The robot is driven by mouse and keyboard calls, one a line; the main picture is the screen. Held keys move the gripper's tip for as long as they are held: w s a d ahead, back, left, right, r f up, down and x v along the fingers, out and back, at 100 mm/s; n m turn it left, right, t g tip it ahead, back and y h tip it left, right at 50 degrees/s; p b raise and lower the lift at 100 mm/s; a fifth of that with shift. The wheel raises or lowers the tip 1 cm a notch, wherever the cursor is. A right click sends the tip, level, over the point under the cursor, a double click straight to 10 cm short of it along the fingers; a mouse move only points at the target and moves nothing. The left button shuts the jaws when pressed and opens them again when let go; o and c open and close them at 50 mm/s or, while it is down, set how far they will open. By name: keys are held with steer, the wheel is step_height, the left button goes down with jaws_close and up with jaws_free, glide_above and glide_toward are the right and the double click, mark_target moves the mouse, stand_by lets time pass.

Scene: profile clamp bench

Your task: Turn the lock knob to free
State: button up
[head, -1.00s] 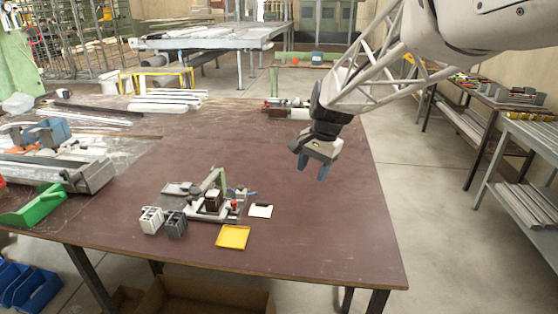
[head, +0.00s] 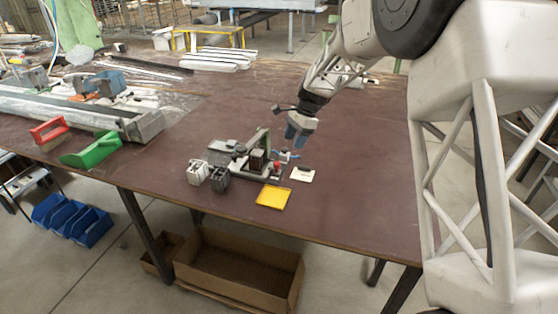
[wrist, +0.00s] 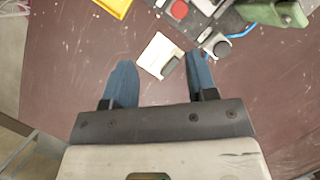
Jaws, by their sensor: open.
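The clamp fixture (head: 243,164) stands on the brown table, with a green upright part and a dark block. A red round knob (wrist: 179,9) and a black round knob (wrist: 222,48) show at the top of the wrist view; I cannot tell for sure which is the lock knob, nor its setting. The red knob also shows at the fixture's right end in the head view (head: 278,164). My gripper (head: 297,136) is open and empty above the table, just behind and right of the fixture. Its blue fingers (wrist: 160,75) point toward the fixture, apart from both knobs.
A white card with a dark piece (wrist: 157,54) lies beside the fixture. A yellow tray (head: 273,197) lies in front. White and dark grey blocks (head: 198,172) stand to the left. A green holder (head: 92,151) and metal profiles are farther left. The table's right part is clear.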

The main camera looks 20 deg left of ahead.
mark_target(277, 163)
steer(key=a+f, duration=0.1)
steer(key=w+a+f, duration=0.1)
steer(key=a, duration=0.1)
steer(key=shift+w+a+f, duration=0.15)
steer(key=shift+f, duration=0.15)
steer(key=shift+f, duration=0.1)
steer(key=shift+x, duration=3.8)
steer(key=shift+a, duration=0.1)
steer(key=c, duration=0.9)
